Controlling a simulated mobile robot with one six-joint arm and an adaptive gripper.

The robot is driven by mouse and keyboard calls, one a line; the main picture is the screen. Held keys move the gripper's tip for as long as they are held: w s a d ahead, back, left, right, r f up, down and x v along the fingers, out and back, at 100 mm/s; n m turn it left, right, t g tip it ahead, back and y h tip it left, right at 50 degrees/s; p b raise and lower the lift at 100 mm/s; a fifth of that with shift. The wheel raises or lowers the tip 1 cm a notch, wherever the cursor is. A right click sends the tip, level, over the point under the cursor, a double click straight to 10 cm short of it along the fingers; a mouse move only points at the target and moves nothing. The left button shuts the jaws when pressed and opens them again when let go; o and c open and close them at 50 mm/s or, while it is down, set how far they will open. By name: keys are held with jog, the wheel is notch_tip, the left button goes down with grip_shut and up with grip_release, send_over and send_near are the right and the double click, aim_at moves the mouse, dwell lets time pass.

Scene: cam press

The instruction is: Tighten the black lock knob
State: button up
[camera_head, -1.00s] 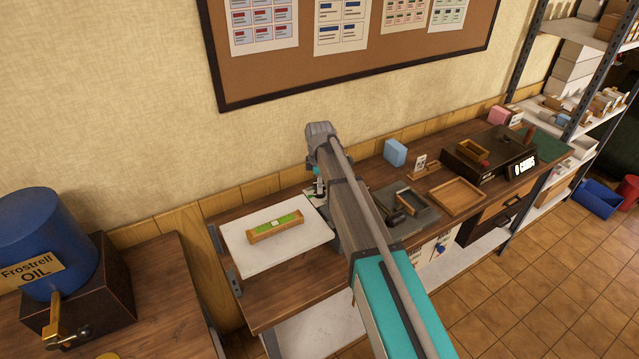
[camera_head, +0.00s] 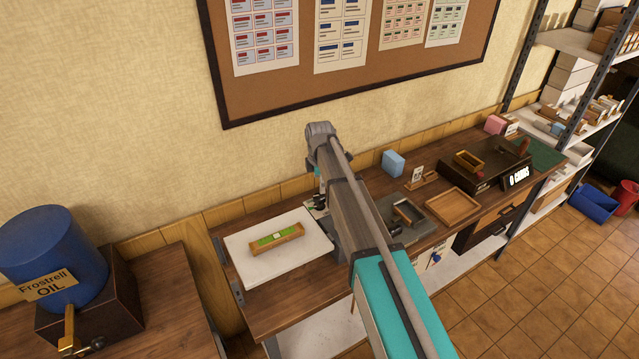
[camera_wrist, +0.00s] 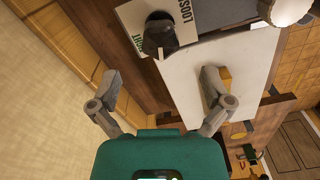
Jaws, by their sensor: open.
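The black lock knob (camera_wrist: 160,36) shows at the top of the wrist view, on a pale plate (camera_wrist: 132,16) printed with LOOSE and a partly hidden green word that seems to end in "GHT". My gripper (camera_wrist: 160,80) is open and empty, its two grey fingers wide apart. The knob lies beyond the fingertips, roughly midway between them in the picture, with no visible contact. In the head view my arm covers most of that spot, and I cannot make out the knob's setting there.
A white board (camera_head: 240,248) on the workbench carries a wooden level with a green strip (camera_head: 277,236). A grey tray (camera_head: 423,222), an empty wooden tray (camera_head: 453,204) and a blue box (camera_head: 393,163) stand to the right. The wall is close behind. A blue oil drum (camera_head: 50,250) is at left.

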aim_at(319, 195)
jog(key=shift+r+p, duration=3.85)
jog(key=shift+r, duration=0.3)
jog(key=s+d+f+m+b, duration=0.6)
jog(key=s+d+m, duration=0.3)
jog(key=s+d, duration=0.1)
jog(key=s+d+f+m+b, duration=0.6)
jog(key=s+d+m, duration=0.3)
jog(key=s+d, duration=0.2)
jog(key=shift+s+f+m, duration=0.3)
jog(key=shift+s+m, duration=0.1)
jog(key=shift+s, duration=0.35)
jog(key=s+m, duration=0.1)
jog(key=s+d+f+b, duration=0.1)
jog(key=s+d+m+b, duration=0.1)
jog(key=shift+s+f+m, duration=0.2)
jog(key=shift+f+m, duration=0.1)
